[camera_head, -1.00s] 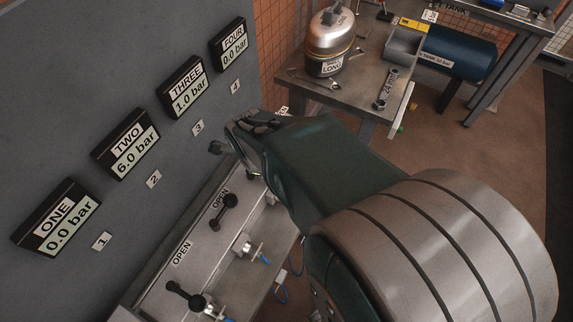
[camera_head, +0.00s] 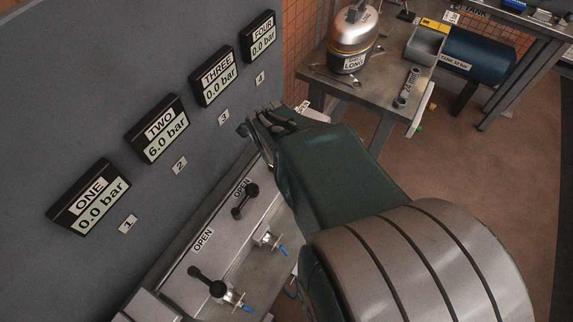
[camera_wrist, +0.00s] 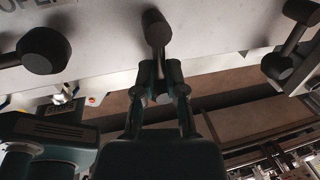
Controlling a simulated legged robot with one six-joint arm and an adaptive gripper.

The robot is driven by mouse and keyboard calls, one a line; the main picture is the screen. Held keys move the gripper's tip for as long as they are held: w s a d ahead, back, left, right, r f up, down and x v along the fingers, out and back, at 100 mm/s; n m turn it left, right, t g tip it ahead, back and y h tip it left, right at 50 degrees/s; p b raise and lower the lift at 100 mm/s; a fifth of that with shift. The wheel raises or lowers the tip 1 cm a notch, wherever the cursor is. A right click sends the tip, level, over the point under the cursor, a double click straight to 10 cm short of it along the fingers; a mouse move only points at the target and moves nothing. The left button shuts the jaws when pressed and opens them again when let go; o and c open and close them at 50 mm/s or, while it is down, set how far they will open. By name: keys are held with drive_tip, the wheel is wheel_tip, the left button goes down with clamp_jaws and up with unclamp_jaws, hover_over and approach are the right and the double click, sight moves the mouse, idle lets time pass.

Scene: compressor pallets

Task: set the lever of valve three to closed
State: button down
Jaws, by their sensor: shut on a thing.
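The lever of valve three (camera_wrist: 155,28) shows in the wrist view, dark with a round knob, pointing nearly straight up the picture. My gripper (camera_wrist: 160,82) is shut on it, with one finger on each side of its lower part. In the head view my gripper (camera_head: 268,122) is at the panel below the gauge THREE, and mostly hides this lever; a dark knob (camera_head: 243,130) shows just left of the fingers. The gauge THREE (camera_head: 219,78) reads 0.0 bar.
The valve two lever (camera_head: 245,202) and valve one lever (camera_head: 207,281) are lower on the panel, beside OPEN labels. Gauge TWO (camera_head: 160,132) reads 6.0 bar; ONE (camera_head: 90,198) and FOUR (camera_head: 261,38) read 0.0. A bench (camera_head: 385,95) with a metal canister (camera_head: 353,42) stands behind.

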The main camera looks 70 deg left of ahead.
drive_tip(key=shift+a+r, duration=0.1)
drive_tip(key=c, duration=0.7)
unclamp_jaws()
wheel_tip(320, 180, up, 12)
drive_tip(key=s+d, duration=0.1)
drive_tip(key=s, duration=0.1)
drive_tip(key=shift+d+f, duration=0.2)
drive_tip(key=shift+f, duration=0.05)
